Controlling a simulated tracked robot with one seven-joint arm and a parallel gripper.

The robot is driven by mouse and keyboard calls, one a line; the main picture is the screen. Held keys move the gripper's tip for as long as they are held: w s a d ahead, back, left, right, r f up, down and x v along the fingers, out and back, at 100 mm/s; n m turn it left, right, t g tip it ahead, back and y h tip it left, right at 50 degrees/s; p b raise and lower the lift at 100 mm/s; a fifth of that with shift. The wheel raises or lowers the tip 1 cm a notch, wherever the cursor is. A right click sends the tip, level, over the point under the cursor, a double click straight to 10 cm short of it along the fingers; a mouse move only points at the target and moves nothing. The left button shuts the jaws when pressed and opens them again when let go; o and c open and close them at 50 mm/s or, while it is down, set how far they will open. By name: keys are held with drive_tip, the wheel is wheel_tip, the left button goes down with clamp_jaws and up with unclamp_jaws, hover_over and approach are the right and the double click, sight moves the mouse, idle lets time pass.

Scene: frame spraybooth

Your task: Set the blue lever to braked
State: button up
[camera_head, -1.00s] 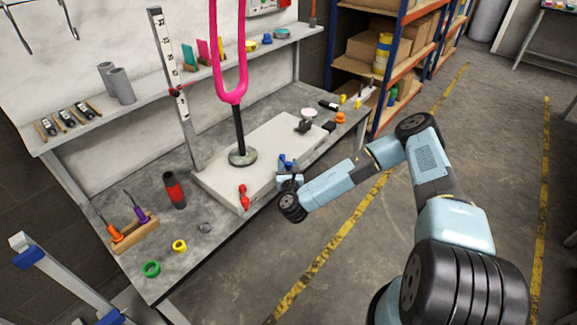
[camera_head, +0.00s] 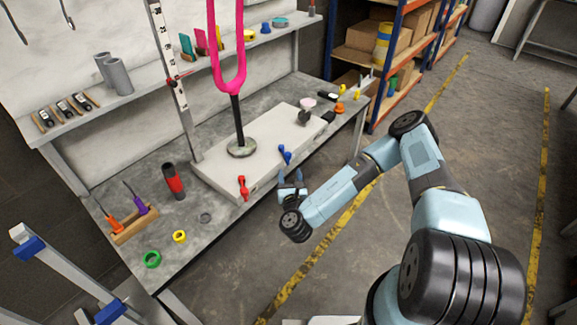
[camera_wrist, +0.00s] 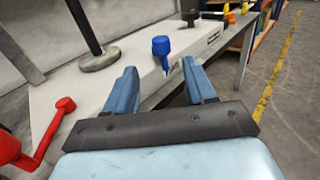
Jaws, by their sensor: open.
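The blue lever (camera_head: 285,153) sits on the front side of the pale grey base block (camera_head: 216,176) on the bench. In the wrist view the blue lever (camera_wrist: 161,50) stands upright, its knob at the top, ahead of my gripper and between the lines of its fingers. My gripper (camera_head: 292,182) is in front of the block, just below and apart from the lever. In the wrist view my gripper (camera_wrist: 160,78) is open with nothing between its fingers. I see no braked marking that I can read.
A red lever (camera_head: 243,187) is on the same block face, left of my gripper; it also shows in the wrist view (camera_wrist: 50,128). A pink fork (camera_head: 229,75) stands on a dark post on the block.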

drive_tip(key=shift+s+d, duration=0.1)
drive_tip(key=shift+s, duration=1.4)
